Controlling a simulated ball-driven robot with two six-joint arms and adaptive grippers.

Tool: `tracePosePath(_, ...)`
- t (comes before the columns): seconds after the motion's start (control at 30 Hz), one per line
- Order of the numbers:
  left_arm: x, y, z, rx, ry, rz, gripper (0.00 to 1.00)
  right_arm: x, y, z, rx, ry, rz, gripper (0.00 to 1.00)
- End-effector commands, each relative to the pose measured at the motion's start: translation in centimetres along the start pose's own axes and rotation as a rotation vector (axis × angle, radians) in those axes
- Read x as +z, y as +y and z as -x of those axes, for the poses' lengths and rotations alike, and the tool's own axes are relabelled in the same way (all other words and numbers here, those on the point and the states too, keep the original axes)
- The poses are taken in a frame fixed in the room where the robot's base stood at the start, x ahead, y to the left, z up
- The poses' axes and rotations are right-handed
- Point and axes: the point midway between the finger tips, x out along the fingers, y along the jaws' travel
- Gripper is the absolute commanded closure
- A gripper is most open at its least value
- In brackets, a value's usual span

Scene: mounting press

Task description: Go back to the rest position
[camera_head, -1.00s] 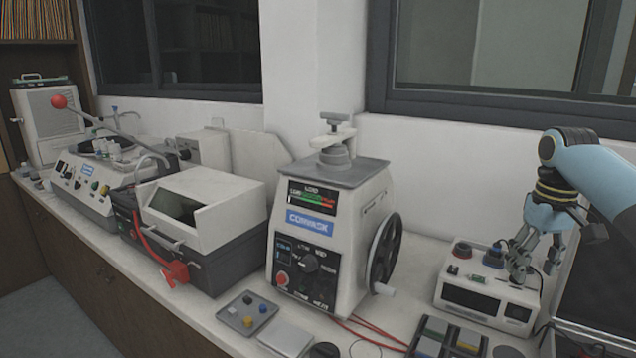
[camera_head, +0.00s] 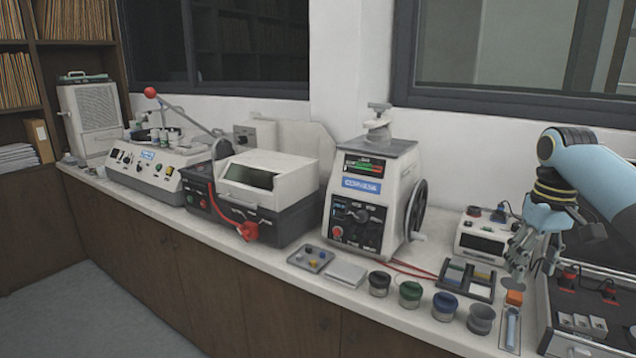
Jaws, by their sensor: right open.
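The mounting press (camera_head: 373,190) stands on the white counter with its handwheel (camera_head: 416,210) on its right side. My right gripper (camera_head: 532,272) hangs at the right, fingers pointing down and apart, with nothing seen between them. My left gripper is not in the view.
A cut-off machine (camera_head: 262,188) and a polisher (camera_head: 150,168) stand to the left. Several cups (camera_head: 410,293) line the counter's front edge. A white control box (camera_head: 482,238) and a grey case (camera_head: 590,300) are near my right arm. Open floor (camera_head: 110,305) lies front left.

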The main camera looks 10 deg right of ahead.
Motion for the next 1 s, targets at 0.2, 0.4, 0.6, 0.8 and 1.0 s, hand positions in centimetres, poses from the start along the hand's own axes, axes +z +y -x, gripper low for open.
tracePosePath(0.2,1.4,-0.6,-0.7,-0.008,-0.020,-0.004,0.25,1.2,-0.1,-2.4,0.000,-0.031,0.002,0.45)
tracePosePath(0.4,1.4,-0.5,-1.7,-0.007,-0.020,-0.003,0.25,2.9,-0.6,-5.6,-0.005,-0.074,0.008,0.45)
tracePosePath(0.6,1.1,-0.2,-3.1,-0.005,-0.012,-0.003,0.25,5.9,-1.4,-10.6,-0.015,-0.147,0.013,0.45)
tracePosePath(0.8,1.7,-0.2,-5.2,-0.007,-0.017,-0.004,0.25,10.7,-2.5,-18.1,-0.023,-0.250,0.016,0.45)
tracePosePath(1.0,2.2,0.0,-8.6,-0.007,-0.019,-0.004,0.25,18.8,-3.9,-30.1,-0.019,-0.353,0.014,0.45)
